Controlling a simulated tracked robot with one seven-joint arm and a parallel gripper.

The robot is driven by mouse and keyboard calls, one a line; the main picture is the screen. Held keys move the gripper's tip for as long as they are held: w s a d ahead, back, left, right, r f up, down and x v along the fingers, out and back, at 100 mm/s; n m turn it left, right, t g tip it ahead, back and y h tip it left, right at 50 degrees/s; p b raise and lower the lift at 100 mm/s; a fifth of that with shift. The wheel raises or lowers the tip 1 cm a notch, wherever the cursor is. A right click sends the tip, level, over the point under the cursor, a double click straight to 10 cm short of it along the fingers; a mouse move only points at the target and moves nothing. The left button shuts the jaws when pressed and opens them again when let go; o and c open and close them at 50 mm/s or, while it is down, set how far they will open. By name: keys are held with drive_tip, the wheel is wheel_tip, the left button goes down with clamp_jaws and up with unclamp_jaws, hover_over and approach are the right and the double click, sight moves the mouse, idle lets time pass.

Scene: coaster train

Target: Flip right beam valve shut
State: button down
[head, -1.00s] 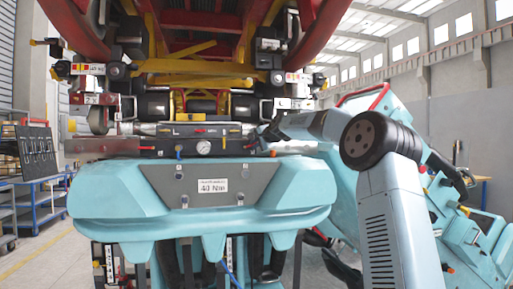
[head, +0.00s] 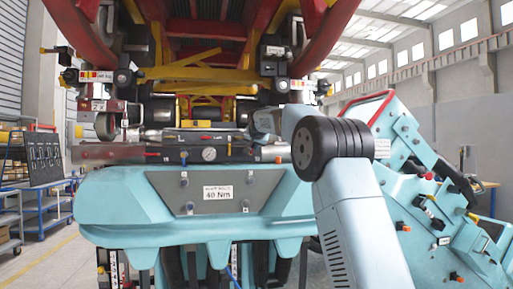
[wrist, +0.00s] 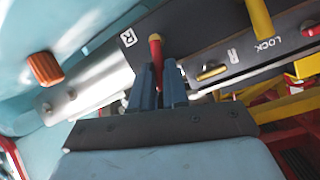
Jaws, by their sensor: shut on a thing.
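In the wrist view, a lever with a red handle (wrist: 155,50) stands out from a dark panel (wrist: 195,35), beside a white "R" label. I take it to be the right beam valve. My gripper (wrist: 159,78) is shut on it, with one blue-grey finger on each side of its lower part. In the head view, the dark beam (head: 165,156) with a round gauge runs across the middle. My arm covers its right end, and my fingers cannot be made out there.
The wrist view also shows a yellow lever (wrist: 260,18) near "LOCK", a smaller yellow handle (wrist: 212,73) and an orange knob (wrist: 45,68). In the head view, a teal housing (head: 125,205) with a "40 Nm" sign sits below the beam. Red and yellow train structure hangs above.

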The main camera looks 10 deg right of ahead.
drive_tip(key=shift+a+f+n+h, duration=0.25)
drive_tip(key=shift+a+n+h, duration=0.5)
drive_tip(key=shift+n, duration=0.35)
drive_tip(key=c, duration=1.4)
unclamp_jaws()
drive_tip(key=shift+w, duration=0.15)
drive_tip(key=shift+o, duration=1.4)
drive_tip(key=shift+r, duration=0.15)
drive_tip(key=shift+s, duration=0.2)
drive_tip(key=v, duration=1.3)
drive_tip(key=shift+s, duration=0.25)
drive_tip(key=shift+a, duration=0.1)
